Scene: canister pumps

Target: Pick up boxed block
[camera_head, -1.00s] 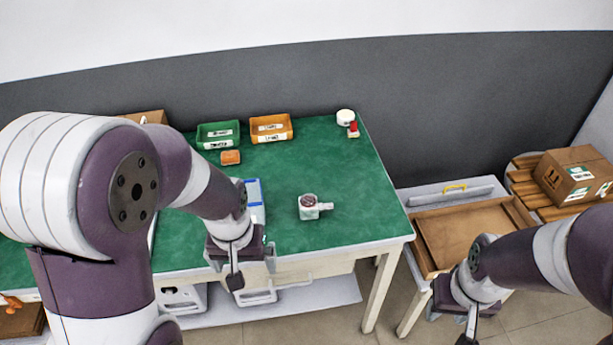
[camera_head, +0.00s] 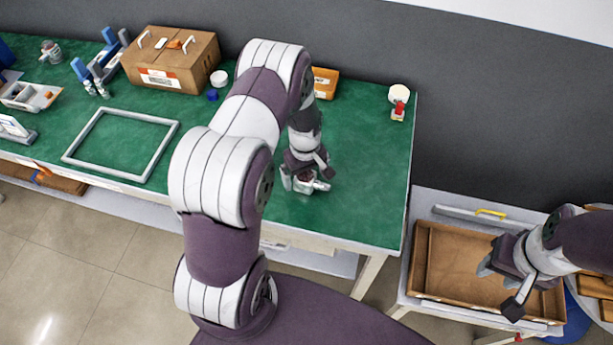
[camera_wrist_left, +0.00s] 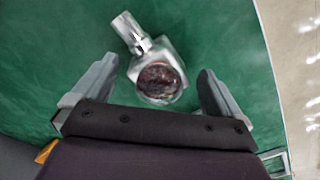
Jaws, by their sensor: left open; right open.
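A pale metal block (camera_wrist_left: 158,73) with a round dark red top and a short pipe stub lies on the green table (camera_wrist_left: 55,50). In the left wrist view it sits between the open fingers of my left gripper (camera_wrist_left: 155,92), with the stub pointing up-left; I see no clear contact. In the head view the block (camera_head: 319,186) is partly hidden by my left gripper (camera_head: 303,184), which is low over the table. My right gripper (camera_head: 498,265) is open and empty over the wooden tray (camera_head: 440,270). I cannot tell for sure that this block is the boxed one.
A cardboard box (camera_head: 172,62), a grey frame (camera_head: 122,143) and a grey parts tray (camera_head: 28,96) stand on the table's left part. An orange bin (camera_head: 325,83) and a red-and-white item (camera_head: 399,107) stand at the back. Bare table lies right of my left gripper.

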